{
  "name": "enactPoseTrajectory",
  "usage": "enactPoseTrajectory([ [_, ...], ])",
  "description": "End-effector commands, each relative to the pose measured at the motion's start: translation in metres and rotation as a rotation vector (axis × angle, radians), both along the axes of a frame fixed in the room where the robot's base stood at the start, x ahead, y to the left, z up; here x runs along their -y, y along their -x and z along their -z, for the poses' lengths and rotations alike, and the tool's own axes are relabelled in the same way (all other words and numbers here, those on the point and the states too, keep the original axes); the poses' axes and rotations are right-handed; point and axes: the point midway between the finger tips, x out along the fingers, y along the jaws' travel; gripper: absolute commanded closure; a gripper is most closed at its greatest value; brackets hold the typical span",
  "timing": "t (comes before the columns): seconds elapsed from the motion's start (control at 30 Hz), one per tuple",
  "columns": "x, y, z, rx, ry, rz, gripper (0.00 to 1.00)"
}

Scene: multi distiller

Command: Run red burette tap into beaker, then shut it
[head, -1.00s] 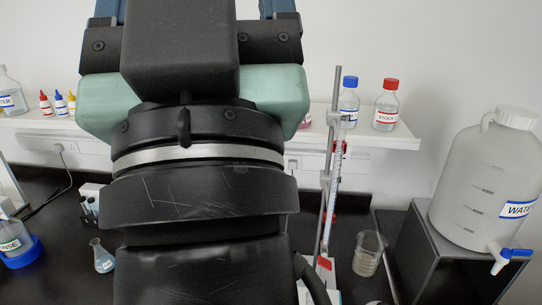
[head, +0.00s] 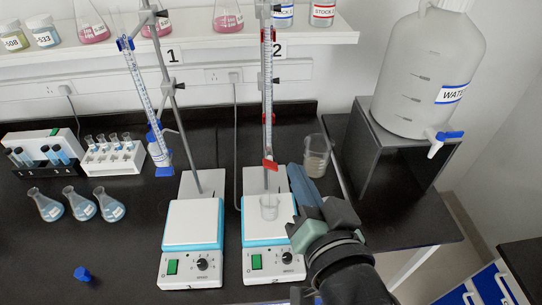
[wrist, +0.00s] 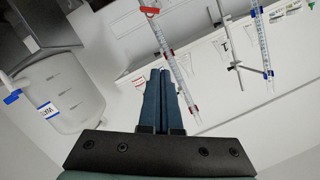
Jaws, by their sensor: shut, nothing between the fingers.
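The red burette (head: 268,85) stands upright on a clamp stand, with its red tap (head: 270,165) at the lower end. I cannot tell from the handle whether the tap is open. A small clear beaker (head: 269,207) sits on the right hotplate's white top, below the tap; no liquid is clearly visible in it. My gripper (head: 292,168) is shut and empty, just right of the tap and apart from it. In the wrist view my blue fingers (wrist: 160,70) are together, with the red burette (wrist: 168,45) just beyond them.
A blue burette (head: 140,85) leans in view on the left stand. A larger beaker (head: 316,155) stands behind my gripper. A water carboy (head: 430,70) sits on a dark stand at right. Flasks (head: 80,207) stand at left. The front left bench is mostly clear.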

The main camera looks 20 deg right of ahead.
Motion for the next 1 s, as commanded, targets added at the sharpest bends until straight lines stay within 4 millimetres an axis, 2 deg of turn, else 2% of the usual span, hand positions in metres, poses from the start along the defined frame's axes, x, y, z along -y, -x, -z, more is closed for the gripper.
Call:
enactPoseTrajectory([
  [0.07, 0.004, 0.006, 0.013, -0.027, -0.024, 0.007, 1.0],
  [0.23, 0.006, -0.004, 0.017, -0.034, -0.035, 0.007, 1.0],
  [0.77, 0.018, -0.092, 0.033, -0.032, -0.031, 0.006, 1.0],
  [0.83, 0.011, -0.092, 0.046, -0.038, -0.031, 0.004, 1.0],
  [1.0, 0.001, -0.095, 0.062, -0.035, -0.031, 0.006, 1.0],
])
